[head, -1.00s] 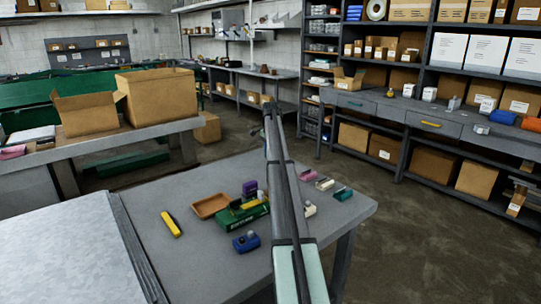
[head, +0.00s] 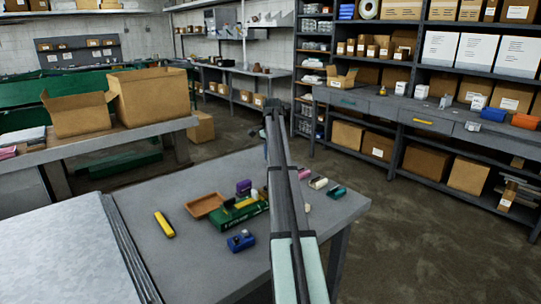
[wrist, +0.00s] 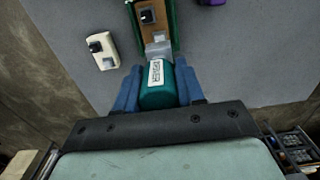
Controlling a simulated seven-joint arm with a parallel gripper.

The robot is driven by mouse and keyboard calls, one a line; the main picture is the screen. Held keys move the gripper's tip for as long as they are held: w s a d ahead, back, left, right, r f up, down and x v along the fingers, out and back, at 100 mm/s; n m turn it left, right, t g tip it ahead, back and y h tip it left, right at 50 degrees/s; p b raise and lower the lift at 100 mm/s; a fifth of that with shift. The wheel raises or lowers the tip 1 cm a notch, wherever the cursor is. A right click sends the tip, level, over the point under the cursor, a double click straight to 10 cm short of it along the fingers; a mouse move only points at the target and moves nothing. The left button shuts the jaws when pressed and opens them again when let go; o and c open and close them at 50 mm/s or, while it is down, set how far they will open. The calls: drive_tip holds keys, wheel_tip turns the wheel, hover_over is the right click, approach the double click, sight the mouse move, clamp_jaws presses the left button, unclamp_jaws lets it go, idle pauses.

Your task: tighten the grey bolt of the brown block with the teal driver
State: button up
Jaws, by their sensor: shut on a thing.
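The teal driver (wrist: 158,92), with a white label on its handle, is held between the blue fingers of my gripper (wrist: 158,88) in the wrist view. Its grey front end (wrist: 158,48) reaches a narrow brown block (wrist: 152,30) with green along its sides. A dark bolt head (wrist: 147,16) shows on the block. The grey bolt cannot be told apart from the driver's front end, so contact is unclear. In the head view, my arm hides the gripper and driver.
A cream block (wrist: 102,48) lies close to the left in the wrist view. In the head view, the grey table bears a green box (head: 240,215), a blue block (head: 241,241), a brown tray (head: 204,204), a yellow tool (head: 164,224) and a purple block (head: 243,187). The table's front is clear.

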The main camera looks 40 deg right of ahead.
drive_tip(key=shift+f, duration=2.15)
drive_tip(key=shift+f, duration=0.95)
idle(0.3)
drive_tip(key=shift+m, duration=1.7)
